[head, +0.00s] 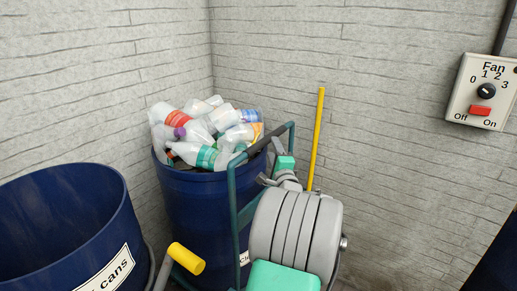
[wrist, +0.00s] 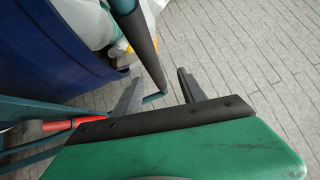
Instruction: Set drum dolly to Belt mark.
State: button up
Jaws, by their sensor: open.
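The drum dolly's frame is a teal tube with a dark grip (head: 262,144) across its top. It stands against a blue drum (head: 195,215) heaped with plastic bottles (head: 207,132). My gripper (head: 268,163) is open beside the right part of this grip. In the wrist view the dark grip (wrist: 138,38) runs down between the two spread fingers of my gripper (wrist: 158,77); I cannot tell whether either touches it. The dolly's base and wheels are hidden. I cannot make out a Belt mark in either view.
A second blue drum (head: 50,225), labelled for cans, stands at the left, with a yellow-ended lever (head: 187,258) nearby. A yellow pole (head: 317,140) stands behind my arm. A fan switch box (head: 483,92) is on the right wall. Paved floor (wrist: 240,50) shows clear in the wrist view.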

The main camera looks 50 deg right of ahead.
aim_at(268, 140)
jog(key=shift+w+d+f, duration=0.1)
jog(key=shift+w+f, duration=0.45)
jog(key=shift+f, duration=0.05)
jog(key=x, duration=0.7)
jog(key=shift+w+d+r+p, duration=0.1)
jog(key=shift+w+d+p, duration=0.05)
jog(key=shift+p, duration=0.15)
grip_shut()
dwell(0.6)
